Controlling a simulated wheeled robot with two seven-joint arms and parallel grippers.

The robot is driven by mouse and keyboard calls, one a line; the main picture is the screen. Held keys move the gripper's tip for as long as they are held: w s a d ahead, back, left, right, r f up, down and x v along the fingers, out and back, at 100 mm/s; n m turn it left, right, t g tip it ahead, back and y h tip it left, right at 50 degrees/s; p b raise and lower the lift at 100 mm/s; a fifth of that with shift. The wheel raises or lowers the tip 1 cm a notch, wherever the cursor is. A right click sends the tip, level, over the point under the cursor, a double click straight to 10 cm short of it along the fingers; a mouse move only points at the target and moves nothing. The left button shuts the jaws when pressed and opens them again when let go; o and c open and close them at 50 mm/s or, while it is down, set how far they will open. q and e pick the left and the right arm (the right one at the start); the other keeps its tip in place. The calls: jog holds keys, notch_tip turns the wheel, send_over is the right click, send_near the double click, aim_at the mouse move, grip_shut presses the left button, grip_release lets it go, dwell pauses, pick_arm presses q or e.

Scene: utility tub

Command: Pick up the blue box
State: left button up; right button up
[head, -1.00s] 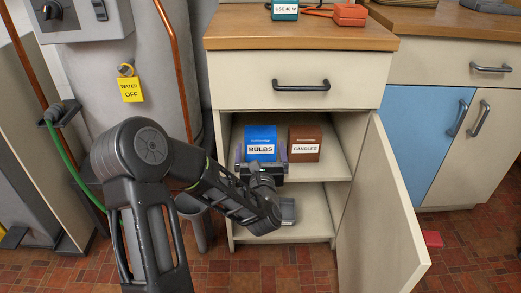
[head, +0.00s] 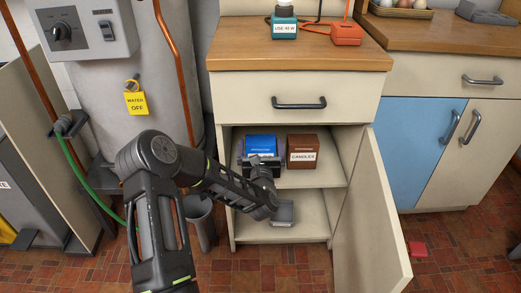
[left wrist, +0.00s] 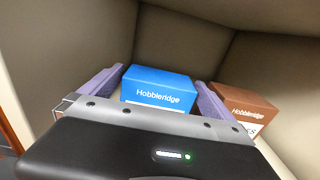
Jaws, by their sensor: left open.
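The blue box (head: 261,144) stands on the upper shelf inside the open cabinet, left of a brown box. In the left wrist view the blue box (left wrist: 160,88) shows its top and a strip of its front, and the gripper body hides the lower part. My left gripper (head: 262,158) reaches into the cabinet in front of the blue box. Its purple fingers are open, one on each side of the blue box in the wrist view (left wrist: 156,92). I cannot tell whether they touch it. My right gripper is not in view.
The brown candles box (head: 302,151) stands close to the right finger. A cabinet door (head: 370,215) hangs open at the right. The drawer (head: 298,102) above is shut. A grey item (head: 283,213) lies on the lower shelf.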

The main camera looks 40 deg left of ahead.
aim_at(260, 136)
pick_arm(q)
jog(key=b+x, duration=0.2)
jog(key=x, duration=0.2)
jog(key=shift+w+f, duration=0.1)
jog(key=shift+f, duration=0.05)
jog(key=shift+w+a, duration=0.35)
jog(key=shift+w, duration=0.05)
jog(key=shift+c, duration=0.2)
jog(key=c, duration=1.3)
jog(key=shift+o, duration=0.2)
jog(key=shift+r, duration=0.2)
